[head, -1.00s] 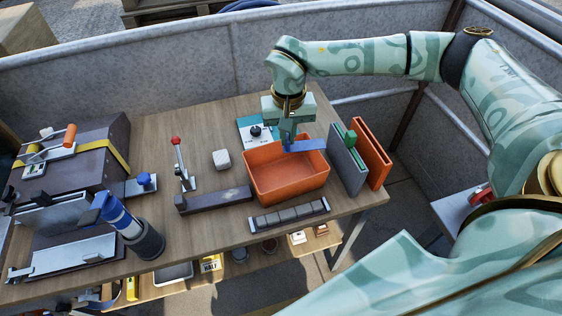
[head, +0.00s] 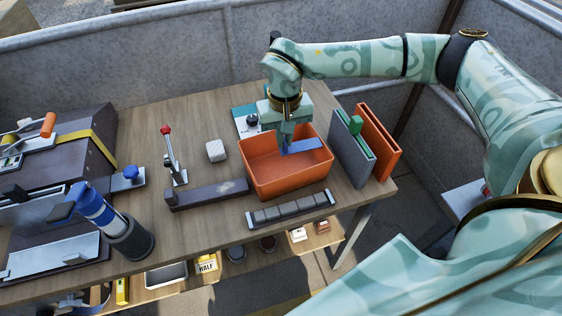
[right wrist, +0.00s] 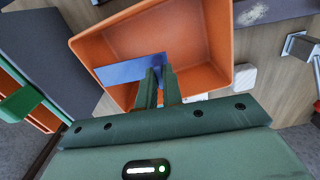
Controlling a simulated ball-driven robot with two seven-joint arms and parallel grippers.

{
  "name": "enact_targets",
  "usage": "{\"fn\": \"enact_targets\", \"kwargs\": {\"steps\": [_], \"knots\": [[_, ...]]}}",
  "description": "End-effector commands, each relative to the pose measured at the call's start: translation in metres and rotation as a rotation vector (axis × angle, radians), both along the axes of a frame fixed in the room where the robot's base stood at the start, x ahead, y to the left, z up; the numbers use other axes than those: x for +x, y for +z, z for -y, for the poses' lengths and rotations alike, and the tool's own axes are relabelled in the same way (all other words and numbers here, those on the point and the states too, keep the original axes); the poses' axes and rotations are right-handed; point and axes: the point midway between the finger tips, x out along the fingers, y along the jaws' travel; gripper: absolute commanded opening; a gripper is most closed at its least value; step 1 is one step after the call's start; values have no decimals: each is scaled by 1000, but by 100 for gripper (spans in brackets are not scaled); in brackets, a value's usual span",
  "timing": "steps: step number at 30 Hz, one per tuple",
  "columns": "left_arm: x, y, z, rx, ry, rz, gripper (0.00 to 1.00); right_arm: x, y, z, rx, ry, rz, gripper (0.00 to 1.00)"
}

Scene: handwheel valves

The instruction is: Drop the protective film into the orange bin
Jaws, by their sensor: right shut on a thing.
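The protective film is a flat blue strip (head: 305,147). It sticks out to the right from the fingertips of my right gripper (head: 284,146), which is shut on one end of it. The orange bin (head: 290,182) stands open on the table, and the gripper and film are over its opening. In the right wrist view the film (right wrist: 128,69) lies across the bin's opening, with the orange bin wall (right wrist: 205,45) behind it. The fingers (right wrist: 158,82) are close together at the film's end. My left gripper is not seen.
Grey and orange upright panels (head: 352,158) stand close to the bin's right. A dark segmented bar (head: 290,209) lies in front, and a white cube (head: 216,151) and a red-knobbed lever (head: 172,155) are to the left. A teal-and-white box (head: 246,118) sits behind the bin.

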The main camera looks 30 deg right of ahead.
Motion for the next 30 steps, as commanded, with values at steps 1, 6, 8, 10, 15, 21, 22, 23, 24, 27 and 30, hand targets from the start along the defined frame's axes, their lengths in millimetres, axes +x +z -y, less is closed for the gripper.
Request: {"fn": "enact_targets", "kwargs": {"steps": [1,6,8,10,15,21,22,23,24,27,30], "knots": [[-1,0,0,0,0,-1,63,0,1,0,0,0,1,13],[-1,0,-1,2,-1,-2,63,0,0,0,0,0,0,33],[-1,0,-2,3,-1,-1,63,0,0,0,0,0,0,33],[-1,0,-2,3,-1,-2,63,0,0,0,0,0,0,33],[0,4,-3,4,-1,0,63,1,11,0,0,0,4,33],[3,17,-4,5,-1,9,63,1,58,0,0,1,7,33],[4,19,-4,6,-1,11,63,1,66,0,-1,0,7,33],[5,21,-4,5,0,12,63,2,75,0,-1,0,9,33],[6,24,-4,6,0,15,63,1,86,0,0,-1,7,33],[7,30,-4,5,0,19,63,1,113,0,0,0,7,33],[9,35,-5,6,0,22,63,1,135,0,0,0,5,33]]}}
